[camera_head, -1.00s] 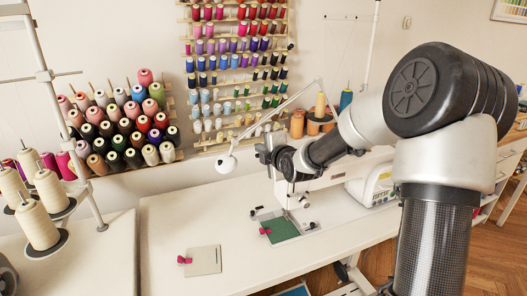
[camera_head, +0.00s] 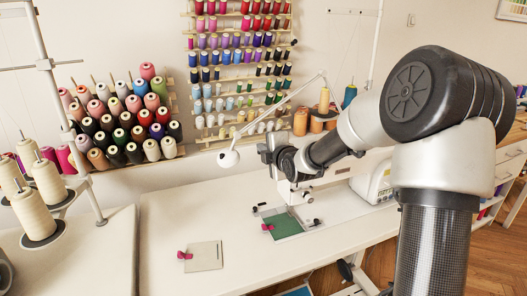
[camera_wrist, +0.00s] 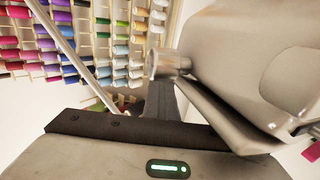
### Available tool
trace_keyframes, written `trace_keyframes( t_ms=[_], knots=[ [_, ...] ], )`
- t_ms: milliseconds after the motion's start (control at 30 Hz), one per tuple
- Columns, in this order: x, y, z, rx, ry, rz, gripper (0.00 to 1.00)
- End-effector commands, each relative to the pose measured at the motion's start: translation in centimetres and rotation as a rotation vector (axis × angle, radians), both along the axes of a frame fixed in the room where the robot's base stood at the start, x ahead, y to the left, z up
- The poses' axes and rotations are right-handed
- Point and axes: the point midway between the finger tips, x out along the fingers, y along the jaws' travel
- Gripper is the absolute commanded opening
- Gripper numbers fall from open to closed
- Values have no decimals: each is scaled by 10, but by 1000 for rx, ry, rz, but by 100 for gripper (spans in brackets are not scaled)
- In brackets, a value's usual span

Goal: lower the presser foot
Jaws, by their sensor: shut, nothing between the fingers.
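The white sewing machine (camera_head: 338,172) stands on the white table behind my arm, which covers much of its head. A green fabric piece (camera_head: 288,226) lies on the plate under the needle area, with a pink clip (camera_head: 268,228) at its left edge. The presser foot is too small and too shaded to make out. My gripper (camera_head: 266,152) is shut and empty at the left end of the machine head, above the fabric. In the wrist view, a dark finger (camera_wrist: 162,108) is close beside the machine's pale body (camera_wrist: 240,60). Whether they touch is unclear.
A white lamp (camera_head: 229,158) on a thin arm is just left of my gripper. A pale cloth with a clip (camera_head: 205,256) lies front left on the table. Thread racks (camera_head: 125,125) fill the wall behind. The table's left part is mostly clear.

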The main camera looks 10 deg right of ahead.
Motion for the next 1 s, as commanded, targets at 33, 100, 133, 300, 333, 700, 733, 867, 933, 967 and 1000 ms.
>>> trace_keyframes(
  t_ms=[33, 100, 133, 300, 333, 700, 733, 867, 933, 967, 1000],
  knots=[
    [-3, 0, -15, 0, 21, 0, 0],
    [-3, 0, -21, 0, 25, -1, 0],
    [-3, 0, -23, 0, 26, -1, 0],
    [-1, 0, -31, 0, 24, -1, 0],
    [0, 0, -32, 1, 23, -1, 0],
    [2, 2, -51, 9, 31, 0, 0],
    [2, 2, -51, 9, 32, -1, 0],
    [2, 2, -51, 10, 34, -1, 0],
    [2, 2, -52, 10, 34, -1, 0],
    [2, 3, -52, 10, 34, -1, 0],
    [2, 3, -53, 10, 34, -1, 0]
  ],
)
